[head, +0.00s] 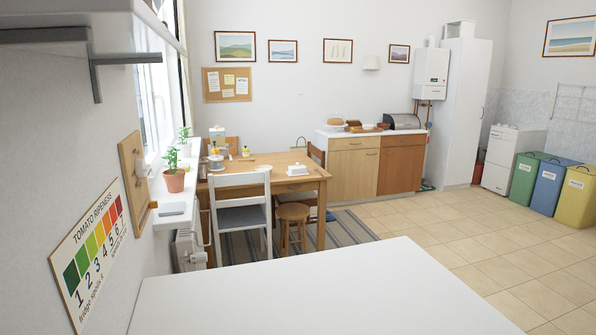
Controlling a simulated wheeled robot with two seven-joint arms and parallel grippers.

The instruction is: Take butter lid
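A small white covered dish (297,170), which looks like a butter dish with its lid on, sits on the wooden dining table (250,163) near its right front corner. It is small and far off, so I cannot make out the seam between lid and base. Neither of my grippers shows in the head view.
A white surface (310,290) fills the near foreground. A white chair (241,205) and a wooden stool (293,215) stand at the table's front. The sideboard (370,160) is behind. Tiled floor (440,215) at the right is clear, left of the coloured bins (549,187).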

